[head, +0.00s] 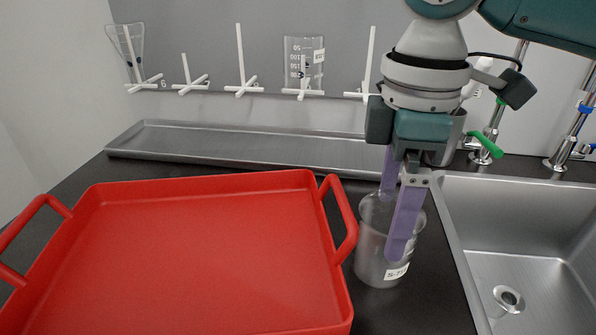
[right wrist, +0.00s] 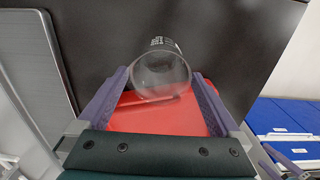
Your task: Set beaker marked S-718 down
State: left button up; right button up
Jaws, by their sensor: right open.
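The clear glass beaker (head: 371,252) stands upright on the dark counter, between the red tray and the sink. Its white label (head: 396,272) starts with "S-7"; the rest is hard to read. My right gripper (head: 394,217) points down at the beaker with its purple fingers apart. One finger is in front of the glass and the other is behind it. In the right wrist view the beaker (right wrist: 162,62) shows between the open fingertips (right wrist: 160,80); I cannot tell whether they touch it.
The red tray (head: 335,310) is empty, its handle close beside the beaker. The steel sink (head: 452,235) lies right. A long steel trough (head: 240,145) runs along the back, below a peg rack holding a flask (head: 124,40) and another beaker (head: 292,50).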

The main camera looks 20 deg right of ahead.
notch_tip(320, 180, down, 6)
jog(key=shift+s+f+b, duration=0.1)
jog(key=shift+f+b, duration=0.1)
jog(key=shift+b, duration=0.35)
jog(key=shift+r, duration=0.1)
jog(key=c, duration=1.4)
